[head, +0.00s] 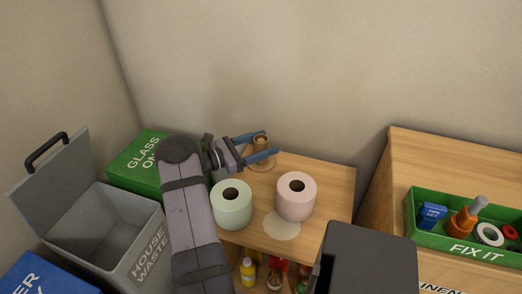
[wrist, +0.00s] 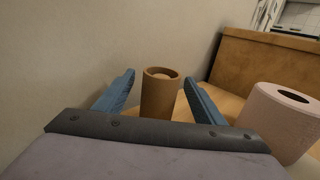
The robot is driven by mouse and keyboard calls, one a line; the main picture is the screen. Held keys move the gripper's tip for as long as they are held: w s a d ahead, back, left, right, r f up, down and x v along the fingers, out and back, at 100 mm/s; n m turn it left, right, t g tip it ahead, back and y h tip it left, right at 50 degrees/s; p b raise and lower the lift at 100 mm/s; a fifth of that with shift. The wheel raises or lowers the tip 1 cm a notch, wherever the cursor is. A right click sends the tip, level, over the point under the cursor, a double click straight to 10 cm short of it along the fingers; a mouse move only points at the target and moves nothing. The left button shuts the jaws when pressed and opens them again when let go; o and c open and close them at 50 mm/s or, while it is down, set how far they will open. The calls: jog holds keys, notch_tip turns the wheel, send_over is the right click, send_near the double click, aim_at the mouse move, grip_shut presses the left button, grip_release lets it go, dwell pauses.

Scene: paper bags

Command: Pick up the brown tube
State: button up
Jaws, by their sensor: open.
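The brown tube (head: 260,143) stands upright on the wooden table (head: 328,180), near the back by the wall. In the wrist view the brown tube (wrist: 159,94) shows its open top and stands between my two blue fingers. My gripper (head: 262,145) reaches in from the left, low over the table, and is open around the tube. In the wrist view my gripper (wrist: 160,92) has a gap between each finger and the tube. The tube's lower end is hidden by my gripper's body in the wrist view.
A green roll (head: 232,205) and a pink roll (head: 296,196) stand in front of the tube. A pale round patch (head: 282,226) lies on the table. A green glass box (head: 139,163) and a grey house-waste bin (head: 117,225) are left. A green fix-it tray (head: 464,238) is right.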

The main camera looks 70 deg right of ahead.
jog(key=shift+x, duration=1.65)
jog(key=c, duration=1.1)
jog(key=shift+r, duration=0.1)
notch_tip(320, 180, up, 18)
jog(key=p, duration=0.2)
